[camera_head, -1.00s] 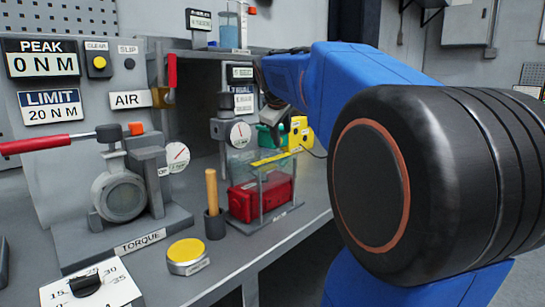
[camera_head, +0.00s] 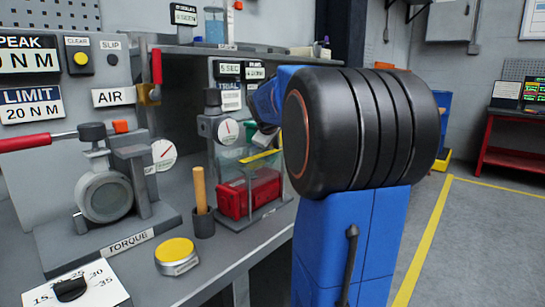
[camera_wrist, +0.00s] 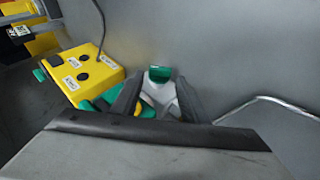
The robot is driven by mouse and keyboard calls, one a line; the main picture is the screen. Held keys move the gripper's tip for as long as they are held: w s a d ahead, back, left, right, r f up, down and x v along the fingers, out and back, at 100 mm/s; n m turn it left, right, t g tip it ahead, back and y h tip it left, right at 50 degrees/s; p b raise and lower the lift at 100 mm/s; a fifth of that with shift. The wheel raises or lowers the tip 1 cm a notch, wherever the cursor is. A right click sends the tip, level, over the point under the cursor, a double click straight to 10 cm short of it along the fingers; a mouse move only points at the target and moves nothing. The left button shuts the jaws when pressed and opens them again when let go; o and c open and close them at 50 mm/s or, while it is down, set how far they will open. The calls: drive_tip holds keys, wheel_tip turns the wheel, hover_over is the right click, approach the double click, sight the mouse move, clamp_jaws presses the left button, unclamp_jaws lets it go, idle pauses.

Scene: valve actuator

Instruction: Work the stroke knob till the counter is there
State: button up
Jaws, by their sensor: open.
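In the wrist view my gripper (camera_wrist: 158,92) shows as two dark fingers, spread apart. A pale grey piece with a green block (camera_wrist: 159,74) at its far end shows between them; I cannot tell whether they touch. Left of the fingers is a yellow box (camera_wrist: 92,72) with two dark round controls and white labels too small to read. Green parts lie at its near corner. I cannot tell which control is the stroke knob. In the head view small displays (camera_head: 229,70) stand above a dial gauge, perhaps including the counter; my arm hides the gripper.
A red block (camera_head: 249,193) sits in a clear-sided stand on the bench. A wooden-handled tool (camera_head: 200,190) stands in a cup left of it. The torque unit (camera_head: 104,196) and a yellow-topped puck (camera_head: 175,250) are further left. A cable (camera_wrist: 265,99) runs along the grey surface.

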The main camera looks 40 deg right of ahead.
drive_tip(key=shift+x, duration=1.8)
drive_tip(key=shift+c, duration=0.3)
drive_tip(key=c, duration=0.7)
drive_tip(key=shift+y, duration=0.3)
drive_tip(key=y, duration=0.2)
drive_tip(key=shift+d+r+m+y, duration=0.2)
drive_tip(key=shift+d+m+y, duration=0.1)
drive_tip(key=shift+d+m, duration=0.1)
drive_tip(key=shift+d+m+g+y, duration=0.15)
drive_tip(key=shift+d+y, duration=0.05)
drive_tip(key=shift+y, duration=0.7)
drive_tip(key=shift+d+m+g+y, duration=0.15)
drive_tip(key=shift+y, duration=0.75)
drive_tip(key=o, duration=0.8)
drive_tip(key=shift+c, duration=0.2)
